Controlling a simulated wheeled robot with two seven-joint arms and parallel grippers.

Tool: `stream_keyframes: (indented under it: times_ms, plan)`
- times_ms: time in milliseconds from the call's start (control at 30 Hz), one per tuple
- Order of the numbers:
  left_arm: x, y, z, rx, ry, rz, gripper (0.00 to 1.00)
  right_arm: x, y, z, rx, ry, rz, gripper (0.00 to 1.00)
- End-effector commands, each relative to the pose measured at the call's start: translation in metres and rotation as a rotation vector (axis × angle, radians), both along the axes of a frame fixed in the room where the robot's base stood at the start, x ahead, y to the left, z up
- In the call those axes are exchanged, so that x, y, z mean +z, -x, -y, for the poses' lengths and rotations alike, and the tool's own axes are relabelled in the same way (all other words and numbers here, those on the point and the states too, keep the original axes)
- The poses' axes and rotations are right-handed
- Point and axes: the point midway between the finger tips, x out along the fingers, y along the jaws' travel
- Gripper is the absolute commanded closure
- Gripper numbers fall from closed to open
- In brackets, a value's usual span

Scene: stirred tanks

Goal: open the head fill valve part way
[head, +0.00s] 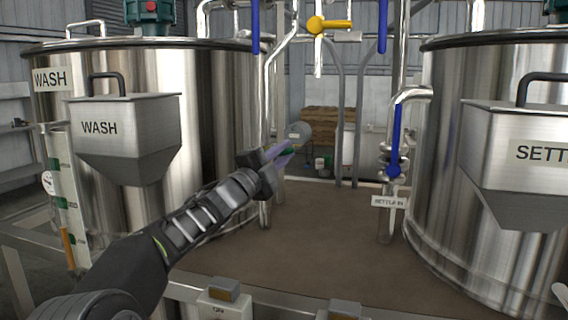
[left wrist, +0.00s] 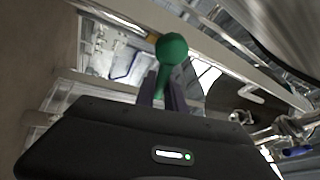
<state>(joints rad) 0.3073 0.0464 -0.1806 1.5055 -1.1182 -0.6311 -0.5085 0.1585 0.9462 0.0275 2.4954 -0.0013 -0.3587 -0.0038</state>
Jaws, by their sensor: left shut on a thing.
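My left gripper (head: 284,157) reaches up and forward between the two tanks. Its fingers are shut on a small green thing (head: 291,149). In the left wrist view this green thing (left wrist: 171,50) shows a rounded knob and a narrower part running down between the fingers (left wrist: 162,92). No tag reading head fill is legible. A valve with a yellow handle (head: 330,25) sits on the pipes at top centre, its handle pointing right. Blue valve handles hang at upper left (head: 255,28), upper right (head: 382,27) and lower right (head: 396,140).
The WASH tank (head: 220,85) with its hopper (head: 125,135) stands left. Another tank (head: 440,130) with a hopper (head: 510,165) stands right. A tag (head: 389,201) hangs below the lower blue valve. Brown floor (head: 330,240) lies open between the tanks. Labelled boxes (head: 225,303) line the front rail.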

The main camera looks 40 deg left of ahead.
Motion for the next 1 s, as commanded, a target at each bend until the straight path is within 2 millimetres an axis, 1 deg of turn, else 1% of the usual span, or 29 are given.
stream_keyframes:
  times_ms: [33, 300, 500, 833, 867, 1000]
  plan:
    - [-0.003, 0.000, 0.000, 0.000, 0.032, 0.010, 1.00, -0.007, 0.000, 0.000, 0.000, 0.000, 0.000, 0.64]
    - [0.006, 0.001, -0.004, 0.001, 0.168, 0.056, 1.00, -0.019, 0.000, 0.000, 0.000, 0.000, 0.000, 0.64]
    - [0.009, 0.001, -0.004, 0.000, 0.207, 0.069, 1.00, -0.022, 0.000, 0.000, 0.000, 0.000, 0.000, 0.64]
    - [0.010, 0.001, -0.005, 0.001, 0.210, 0.070, 1.00, -0.021, 0.000, 0.000, 0.000, 0.000, 0.000, 0.64]
    - [0.010, 0.001, -0.005, 0.001, 0.209, 0.070, 0.84, -0.021, 0.000, 0.000, 0.000, 0.000, 0.000, 0.64]
    - [0.010, 0.001, -0.005, 0.000, 0.209, 0.071, 0.73, -0.021, 0.000, 0.000, 0.000, 0.000, 0.000, 0.64]
